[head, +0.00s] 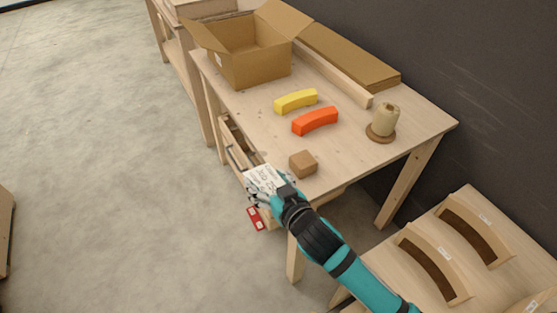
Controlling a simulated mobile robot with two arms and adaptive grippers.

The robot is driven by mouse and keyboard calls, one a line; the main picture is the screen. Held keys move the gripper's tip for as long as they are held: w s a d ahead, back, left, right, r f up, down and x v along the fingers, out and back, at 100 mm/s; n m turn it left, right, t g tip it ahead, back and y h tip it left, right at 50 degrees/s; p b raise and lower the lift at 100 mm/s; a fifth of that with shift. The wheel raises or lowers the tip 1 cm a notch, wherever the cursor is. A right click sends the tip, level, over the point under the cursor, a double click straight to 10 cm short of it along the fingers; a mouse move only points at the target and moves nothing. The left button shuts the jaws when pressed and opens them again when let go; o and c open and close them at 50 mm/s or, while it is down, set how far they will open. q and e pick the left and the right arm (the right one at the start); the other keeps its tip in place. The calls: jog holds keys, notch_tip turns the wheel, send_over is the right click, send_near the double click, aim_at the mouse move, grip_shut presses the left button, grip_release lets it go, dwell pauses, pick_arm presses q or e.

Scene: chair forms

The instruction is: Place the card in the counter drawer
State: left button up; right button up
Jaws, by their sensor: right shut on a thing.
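The white card (262,177) with dark writing is at the front left corner of the wooden table. My right gripper (268,196) is shut on it, and its fingers partly hide the card's lower edge. The counter drawer (231,146) is under the table's left side and looks pulled out. The card and gripper are over the near end of the drawer and hide part of it. I cannot tell whether the card touches the drawer. My left gripper is not in view.
On the table (345,168) are a small brown block (303,164), an orange curved piece (315,121), a yellow curved piece (296,101), a twine spool (386,119) and an open cardboard box (250,65). A red tag (256,218) shows below the gripper.

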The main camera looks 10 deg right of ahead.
jog(key=shift+s+a, duration=0.3)
jog(key=s+d+r+m+h, duration=0.2)
jog(key=d+r, duration=0.2)
jog(key=d, duration=0.3)
jog(key=s+d+r+m+h, duration=0.2)
jog(key=s+d+r+h, duration=0.1)
jog(key=d+r, duration=0.2)
jog(key=d, duration=0.2)
jog(key=shift+d+t, duration=0.3)
jog(key=shift+t, duration=0.1)
jog(key=shift+w+r, duration=0.1)
